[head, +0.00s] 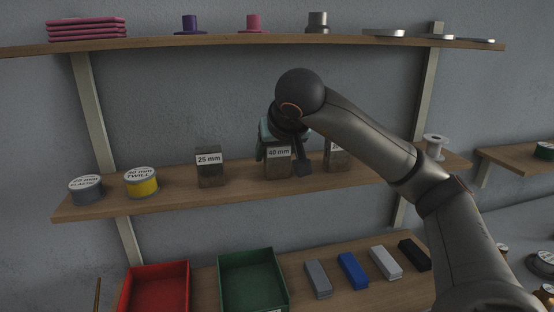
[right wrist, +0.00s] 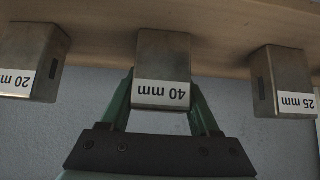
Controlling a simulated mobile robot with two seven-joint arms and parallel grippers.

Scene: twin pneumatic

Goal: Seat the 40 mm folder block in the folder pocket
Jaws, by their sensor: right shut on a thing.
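The 40 mm folder block (head: 278,168) is a dark metallic block with a white label, at the middle shelf. My right gripper (head: 280,155) reaches it from above and is shut on it. In the right wrist view the green fingers (right wrist: 160,100) lie on both sides of the 40 mm block (right wrist: 163,62), whose label appears upside down. I cannot tell whether it touches the shelf. I cannot make out the folder pocket. My left gripper is not in view.
The 25 mm block (head: 210,170) stands left on the middle shelf (head: 120,205); the 20 mm block (right wrist: 30,62) is at the other side, partly hidden in the head view. Two labelled spools (head: 141,184) stand at left. Red (head: 158,265) and green (head: 252,262) trays lie below.

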